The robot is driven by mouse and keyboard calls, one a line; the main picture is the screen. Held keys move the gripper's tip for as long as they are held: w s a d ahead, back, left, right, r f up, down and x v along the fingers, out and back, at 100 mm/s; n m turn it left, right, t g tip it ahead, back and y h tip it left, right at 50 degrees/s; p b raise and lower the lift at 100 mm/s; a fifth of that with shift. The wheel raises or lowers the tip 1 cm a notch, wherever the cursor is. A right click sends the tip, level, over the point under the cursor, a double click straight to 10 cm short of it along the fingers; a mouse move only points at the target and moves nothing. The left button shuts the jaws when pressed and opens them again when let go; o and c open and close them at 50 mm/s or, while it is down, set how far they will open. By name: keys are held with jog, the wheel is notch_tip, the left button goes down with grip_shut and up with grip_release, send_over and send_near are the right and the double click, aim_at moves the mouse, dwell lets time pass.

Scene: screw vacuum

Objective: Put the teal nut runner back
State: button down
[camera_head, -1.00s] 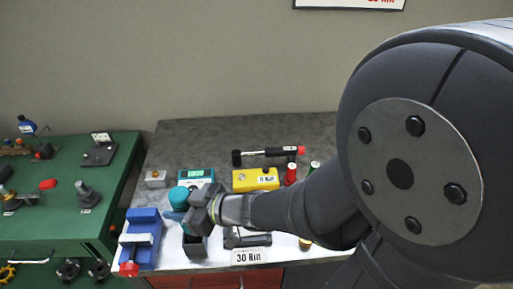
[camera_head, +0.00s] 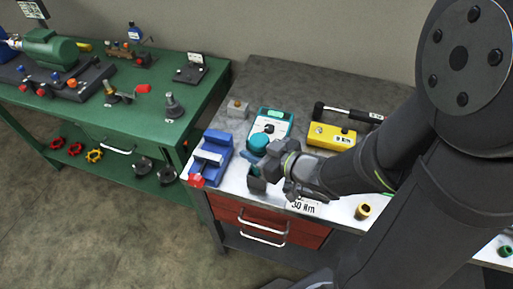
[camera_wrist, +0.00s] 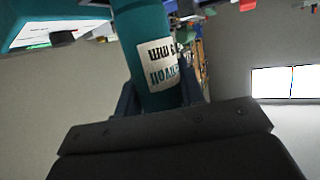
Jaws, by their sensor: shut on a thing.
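The teal nut runner (camera_head: 258,143) is in my gripper (camera_head: 262,160), above the grey bench. In the wrist view its teal cylindrical body (camera_wrist: 138,30), with a white printed label, stands between the jaws, and the jaws are shut on it. A dark open-topped holder (camera_head: 256,185) stands on the bench just below my gripper, partly hidden by it. The nut runner appears apart from the holder, but the gap is hard to judge. Its lower end is hidden in the head view.
A blue vise (camera_head: 211,155) stands close on the left. A teal-framed device (camera_head: 272,124) is just behind, and a yellow box (camera_head: 331,137) is behind right. A "30 Nm" sign (camera_head: 304,207) is at the front edge. A green bench (camera_head: 205,97) stands further left.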

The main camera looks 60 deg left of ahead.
jog(key=shift+f, duration=0.6)
jog(key=c, duration=0.9)
grip_release()
jog(key=shift+r, duration=0.15)
jog(key=shift+r, duration=0.55)
jog(key=shift+v, duration=6)
jog(key=shift+f, duration=0.1)
